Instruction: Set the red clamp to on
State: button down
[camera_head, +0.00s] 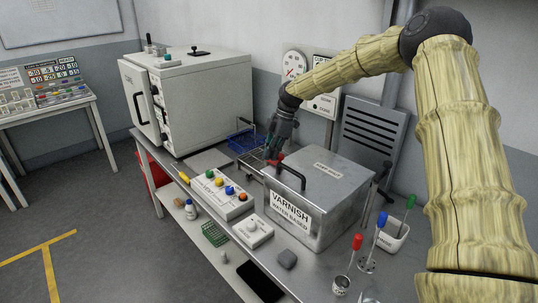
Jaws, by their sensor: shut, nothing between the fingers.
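A small red piece, which looks like the handle of the red clamp (277,161), shows at the back left edge of the grey metal varnish box (322,170). My gripper (272,154) points down right at it, with its fingertips shut and nothing seen between them. The fingers partly cover the red piece, so I cannot tell whether they touch it or which position the clamp is in. The box has a closed lid with a dark handle (291,174).
A wire basket (252,160) and a blue basket (243,141) stand left of the box. A button panel (217,193) and a small white switch box (253,231) lie in front. Red, blue and green handled tools (357,242) stand at the right. A white oven (205,95) is behind left.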

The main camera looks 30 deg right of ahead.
jog(key=shift+a, duration=0.5)
notch_tip(320, 180, up, 9)
jog(key=b, duration=0.3)
jog(key=shift+d+r, duration=0.15)
